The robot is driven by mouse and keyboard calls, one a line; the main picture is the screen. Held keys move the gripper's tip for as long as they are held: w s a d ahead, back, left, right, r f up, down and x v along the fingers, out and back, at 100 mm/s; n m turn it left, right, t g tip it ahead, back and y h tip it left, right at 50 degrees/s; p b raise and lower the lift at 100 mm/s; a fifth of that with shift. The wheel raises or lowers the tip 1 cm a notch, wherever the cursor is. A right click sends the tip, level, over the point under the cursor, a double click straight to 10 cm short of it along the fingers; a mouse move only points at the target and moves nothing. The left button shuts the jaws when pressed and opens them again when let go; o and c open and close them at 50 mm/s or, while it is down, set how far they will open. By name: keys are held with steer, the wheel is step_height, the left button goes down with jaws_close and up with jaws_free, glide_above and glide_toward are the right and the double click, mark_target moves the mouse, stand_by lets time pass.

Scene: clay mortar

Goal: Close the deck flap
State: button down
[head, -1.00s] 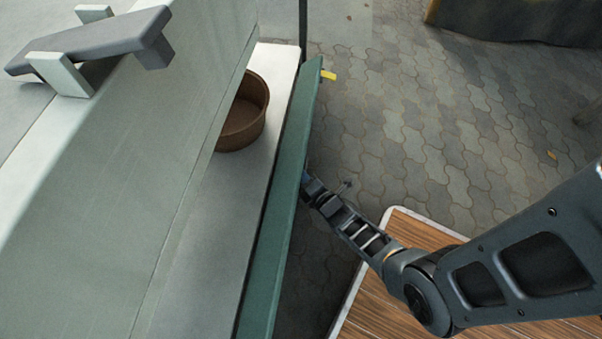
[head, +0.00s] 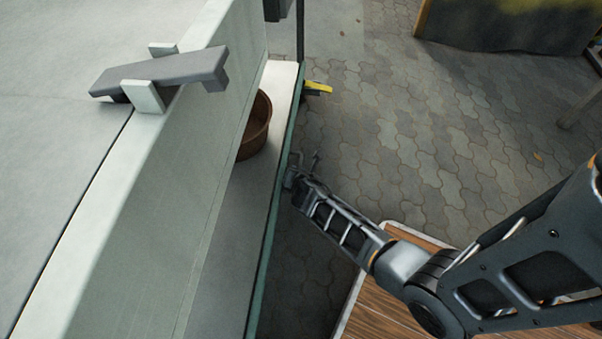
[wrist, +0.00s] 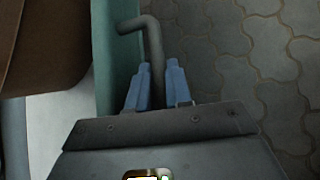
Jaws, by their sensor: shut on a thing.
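The green deck flap (head: 272,225) shows in the head view as a narrow strip along the right edge of the pale deck (head: 237,205). It also shows at the left of the wrist view (wrist: 118,45). A grey bent rod (wrist: 150,30) reaches over the flap's face in the wrist view, its tip turned left. My gripper (wrist: 160,82) has its blue fingers shut on the lower part of this rod, to the right of the flap. In the head view my gripper (head: 296,176) is beside the flap's outer side; its fingertips are hard to make out.
A brown clay bowl (head: 255,126) stands on the deck close to the flap. A tall pale panel (head: 165,190) with a grey handle bar (head: 160,73) rises at the left. A yellow tab (head: 318,87) sticks out at the far end. Paving (head: 430,130) lies open at the right.

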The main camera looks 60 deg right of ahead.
steer(key=shift+w+a+r+n+g+p, duration=0.3)
steer(key=shift+w+r+g+p, duration=0.15)
steer(key=shift+w+g+p, duration=0.15)
steer(key=c, duration=1.1)
jaws_free()
steer(key=shift+c, duration=0.2)
steer(key=shift+s, duration=0.1)
steer(key=p+v, duration=0.3)
steer(key=v, duration=0.4)
steer(key=shift+a+r+p, duration=0.15)
steer(key=shift+a+p, duration=0.1)
steer(key=shift+p, duration=0.1)
